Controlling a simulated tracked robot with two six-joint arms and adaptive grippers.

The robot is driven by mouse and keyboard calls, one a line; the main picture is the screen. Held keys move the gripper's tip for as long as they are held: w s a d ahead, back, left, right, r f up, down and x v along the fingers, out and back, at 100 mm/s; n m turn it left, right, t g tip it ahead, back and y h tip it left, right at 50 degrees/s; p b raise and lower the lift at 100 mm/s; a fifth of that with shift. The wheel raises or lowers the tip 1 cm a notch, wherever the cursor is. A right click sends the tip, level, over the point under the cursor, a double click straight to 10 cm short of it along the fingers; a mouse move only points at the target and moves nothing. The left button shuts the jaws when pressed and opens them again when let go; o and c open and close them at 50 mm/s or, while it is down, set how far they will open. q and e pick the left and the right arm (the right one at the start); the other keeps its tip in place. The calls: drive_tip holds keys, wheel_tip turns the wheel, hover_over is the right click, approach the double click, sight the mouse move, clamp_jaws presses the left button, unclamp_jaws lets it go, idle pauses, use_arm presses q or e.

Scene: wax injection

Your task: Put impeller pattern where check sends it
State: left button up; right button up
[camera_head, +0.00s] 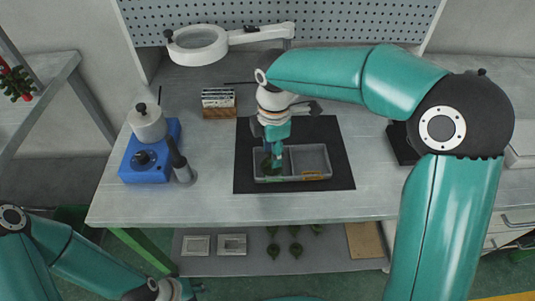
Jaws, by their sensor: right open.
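A grey tray (327,157) with two compartments lies on a black mat (340,183) on the bench. A dark green piece, apparently the impeller pattern (266,168), is in the left compartment, partly hidden by my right gripper. My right gripper (273,158) points down into that compartment, open, at the green piece; whether it touches it I cannot tell. The right compartment looks empty. The tray's front has a green mark at left and an orange one at right. My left gripper (196,290) is low at the bottom edge, away from the bench top; its fingers are too small to read.
A blue machine with a pot (150,150) and a dark-handled tool in a grey holder (184,173) stand left of the mat. A card rack (219,103) and a magnifier lamp (198,46) are behind. Several green patterns (296,250) and metal frames (232,244) lie on the lower shelf.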

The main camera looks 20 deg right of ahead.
wheel_tip(320, 180, up, 10)
drive_tip(key=p, duration=0.1)
idle(0.4)
drive_tip(key=shift+s+r, duration=0.1)
